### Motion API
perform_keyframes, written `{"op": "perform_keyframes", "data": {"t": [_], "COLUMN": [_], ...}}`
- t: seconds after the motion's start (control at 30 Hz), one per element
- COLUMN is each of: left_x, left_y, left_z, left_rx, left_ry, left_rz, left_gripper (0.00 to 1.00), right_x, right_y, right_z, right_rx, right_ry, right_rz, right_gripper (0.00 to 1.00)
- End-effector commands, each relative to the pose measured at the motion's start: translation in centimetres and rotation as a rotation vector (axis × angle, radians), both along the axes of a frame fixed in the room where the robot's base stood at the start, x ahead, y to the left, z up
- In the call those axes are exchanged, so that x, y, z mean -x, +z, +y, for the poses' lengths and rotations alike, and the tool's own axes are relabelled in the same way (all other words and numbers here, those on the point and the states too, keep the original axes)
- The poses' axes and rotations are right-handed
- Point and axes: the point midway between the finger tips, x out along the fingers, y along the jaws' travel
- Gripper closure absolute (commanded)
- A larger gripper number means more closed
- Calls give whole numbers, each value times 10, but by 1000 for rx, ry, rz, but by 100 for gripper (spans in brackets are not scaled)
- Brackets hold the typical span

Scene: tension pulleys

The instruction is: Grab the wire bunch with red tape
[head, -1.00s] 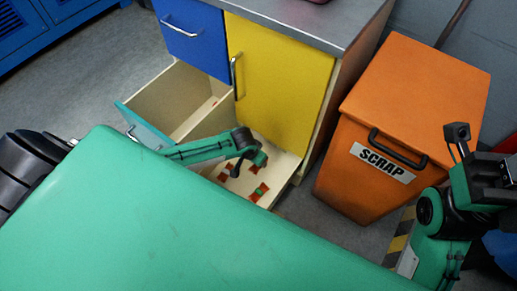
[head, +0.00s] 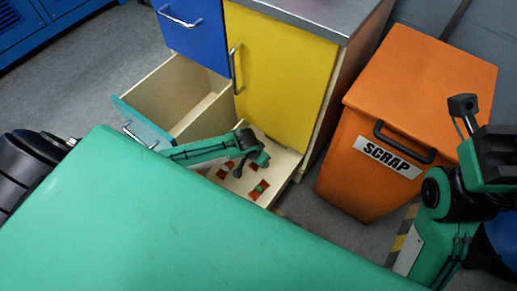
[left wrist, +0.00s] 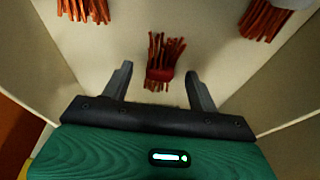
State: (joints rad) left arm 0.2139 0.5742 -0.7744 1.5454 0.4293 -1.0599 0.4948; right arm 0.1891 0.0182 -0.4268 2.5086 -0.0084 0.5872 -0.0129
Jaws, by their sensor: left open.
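A bunch of copper-coloured wires with red tape (left wrist: 160,75) lies on the pale drawer floor in the left wrist view. My left gripper (left wrist: 159,86) is open, with one finger on either side of the bunch and apart from it. In the head view my left gripper (head: 248,165) is over the open lower drawer (head: 272,136), small and dark. My right gripper (head: 463,112) is at the right edge, in front of the scrap bin; its opening is unclear.
Other wire bunches lie at the upper left (left wrist: 84,10) and upper right (left wrist: 265,18) of the wrist view. Pale drawer walls stand on both sides. A teal-fronted open drawer (head: 142,122) and an orange scrap bin (head: 400,110) are nearby.

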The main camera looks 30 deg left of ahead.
Motion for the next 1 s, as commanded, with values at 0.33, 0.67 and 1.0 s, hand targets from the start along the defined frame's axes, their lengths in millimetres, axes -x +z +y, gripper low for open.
{"op": "perform_keyframes", "data": {"t": [0.33, 0.67, 1.0], "left_x": [0, 0, 0], "left_y": [-3, -4, -4], "left_z": [0, 0, 0], "left_rx": [0, 0, 0], "left_ry": [1, 0, 0], "left_rz": [1, 0, 0], "left_gripper": [40, 40, 89], "right_x": [0, 0, 0], "right_y": [6, 6, 6], "right_z": [0, 0, 0], "right_rx": [0, 0, -1], "right_ry": [0, 0, -1], "right_rz": [-1, -1, 1], "right_gripper": [64, 64, 64]}}
